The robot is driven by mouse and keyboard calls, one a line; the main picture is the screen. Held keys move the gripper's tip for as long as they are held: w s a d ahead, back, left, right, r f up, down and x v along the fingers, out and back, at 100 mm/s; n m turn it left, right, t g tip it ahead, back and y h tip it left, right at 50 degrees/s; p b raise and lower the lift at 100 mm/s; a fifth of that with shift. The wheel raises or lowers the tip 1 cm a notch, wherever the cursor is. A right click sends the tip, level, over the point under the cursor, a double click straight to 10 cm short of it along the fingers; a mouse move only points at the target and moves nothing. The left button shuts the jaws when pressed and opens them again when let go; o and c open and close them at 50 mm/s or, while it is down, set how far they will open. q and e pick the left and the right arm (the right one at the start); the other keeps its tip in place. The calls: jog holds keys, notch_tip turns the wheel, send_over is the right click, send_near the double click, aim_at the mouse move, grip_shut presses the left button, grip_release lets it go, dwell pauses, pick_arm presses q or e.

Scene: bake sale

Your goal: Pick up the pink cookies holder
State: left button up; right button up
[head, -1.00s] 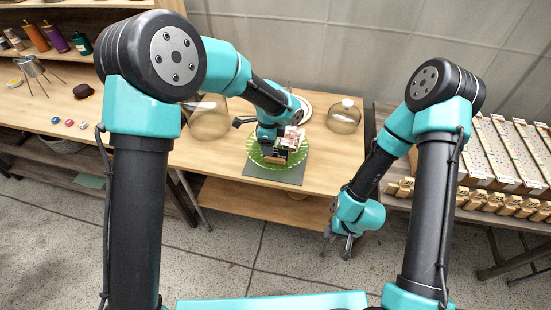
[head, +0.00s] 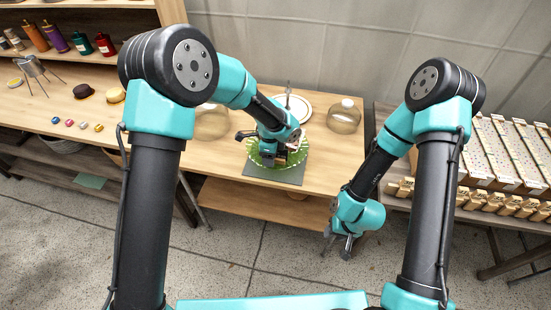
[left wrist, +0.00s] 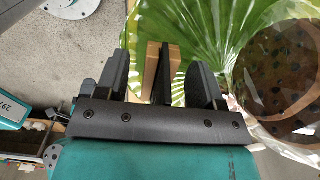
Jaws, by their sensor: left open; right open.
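My left gripper (head: 275,158) is low over a green leaf-like plate (head: 253,152) on the table. In the left wrist view my left gripper (left wrist: 162,75) is open, with a thin upright tan-and-black piece (left wrist: 152,70) between its fingers. A clear wrapper (left wrist: 235,75) with a brown, dark-spotted round cookie (left wrist: 285,70) lies to the right of the fingers. I cannot make out a pink holder clearly; my left wrist hides most of what stands on the plate. My right gripper (head: 348,243) is open and empty, pointing down in front of the table's right end.
A dark mat (head: 284,175) lies under the plate. A glass dome (head: 344,117) and a white plate (head: 302,105) stand behind it. Another dome (head: 211,122) is to the left. Boxed goods (head: 480,200) line the right table. The front right tabletop (head: 335,165) is clear.

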pick_arm(q)
jog(key=shift+c, duration=0.3)
jog(key=c, duration=0.9)
jog(key=shift+r, duration=0.1)
jog(key=shift+c, duration=0.2)
jog(key=shift+r, duration=1.6)
jog(key=s+r, duration=0.1)
jog(key=s, duration=1.5)
jog(key=shift+a+r, duration=0.2)
jog(key=shift+r, duration=0.1)
